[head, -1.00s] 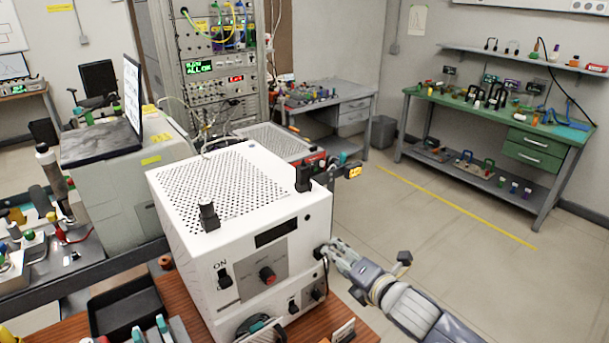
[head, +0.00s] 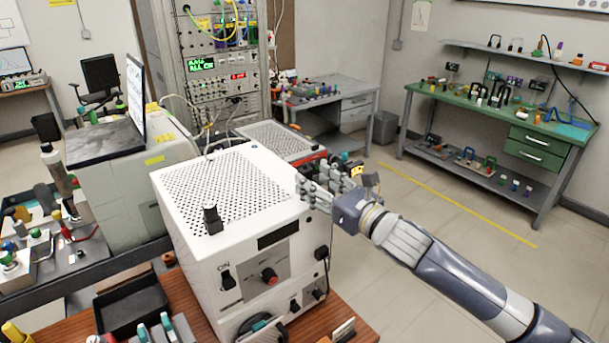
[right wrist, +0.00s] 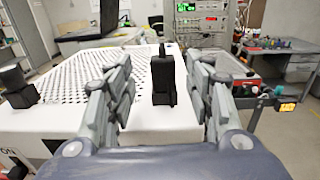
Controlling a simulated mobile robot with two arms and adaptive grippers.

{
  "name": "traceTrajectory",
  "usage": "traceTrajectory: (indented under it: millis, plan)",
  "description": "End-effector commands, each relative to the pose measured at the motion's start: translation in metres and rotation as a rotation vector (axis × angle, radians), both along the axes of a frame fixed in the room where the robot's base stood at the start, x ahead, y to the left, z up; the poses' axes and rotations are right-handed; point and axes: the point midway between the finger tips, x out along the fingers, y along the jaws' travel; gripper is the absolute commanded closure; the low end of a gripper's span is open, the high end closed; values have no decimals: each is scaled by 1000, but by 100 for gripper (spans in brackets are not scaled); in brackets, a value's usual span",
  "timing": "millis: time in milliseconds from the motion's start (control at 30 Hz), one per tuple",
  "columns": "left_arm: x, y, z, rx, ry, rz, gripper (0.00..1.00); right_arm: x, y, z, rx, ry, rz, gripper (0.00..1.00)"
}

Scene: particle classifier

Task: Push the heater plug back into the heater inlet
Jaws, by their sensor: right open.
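The white heater box (head: 287,217) with a perforated top stands on a brown bench. A black plug-like piece (head: 322,253) sits against its right side near the front corner. It looks flush, but its seating is too small to tell; no separate inlet opening shows. My right gripper (head: 318,187) is open at the box's top right edge. In the right wrist view, an upright black block (right wrist: 163,82) on the box top stands between its spread fingers, with gaps on both sides. The fingers hide this block in the head view. My left gripper is not in view.
A second black block (head: 211,219) stands on the box's front left top. A black tray (head: 133,309) and small tools lie on the bench at left. A grey instrument with a red front (head: 280,140) stands behind. Open floor (head: 440,225) lies to the right.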

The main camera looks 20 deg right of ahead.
Motion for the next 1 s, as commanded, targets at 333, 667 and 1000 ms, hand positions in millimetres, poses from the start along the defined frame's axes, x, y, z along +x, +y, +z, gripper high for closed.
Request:
traceTrajectory:
  millis: [333, 667, 1000]
  plan:
    - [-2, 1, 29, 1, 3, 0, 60, 41, 12, 9, 4, 3, -1, 52]
    - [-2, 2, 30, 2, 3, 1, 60, 48, 15, 6, 1, 0, 0, 52]
    - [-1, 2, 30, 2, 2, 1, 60, 48, 15, 6, 1, 0, 0, 100]
